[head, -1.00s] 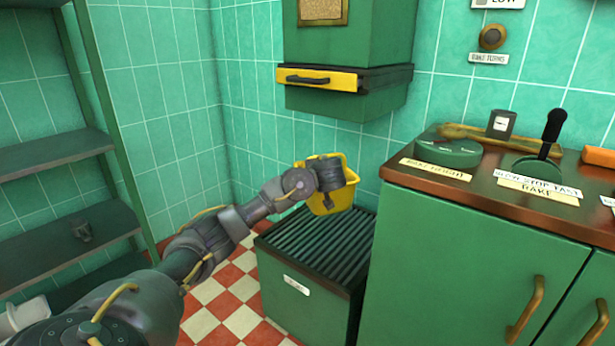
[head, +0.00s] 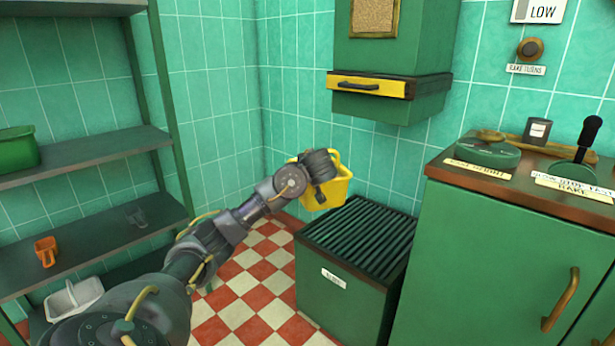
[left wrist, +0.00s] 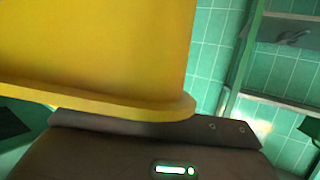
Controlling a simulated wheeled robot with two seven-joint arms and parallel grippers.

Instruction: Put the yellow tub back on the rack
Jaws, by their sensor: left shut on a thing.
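The yellow tub (head: 335,186) is held up in my left gripper (head: 318,178) in the head view, in front of the tiled wall and above the left side of the slatted green box. The gripper is shut on the tub, and its fingers hide part of it. In the left wrist view the tub (left wrist: 100,50) fills the upper left, close to the camera. The rack (head: 85,156) stands at the left in the head view, apart from the tub; part of it also shows at the right of the left wrist view (left wrist: 285,103). My right gripper is not in view.
The rack holds a green tub (head: 18,150), an orange cup (head: 46,251), a small grey item (head: 137,217) and a white container (head: 73,298). The slatted green box (head: 355,240) stands on the checked floor beside a green cabinet (head: 500,265). A yellow-fronted drawer (head: 371,87) sticks out from the wall unit.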

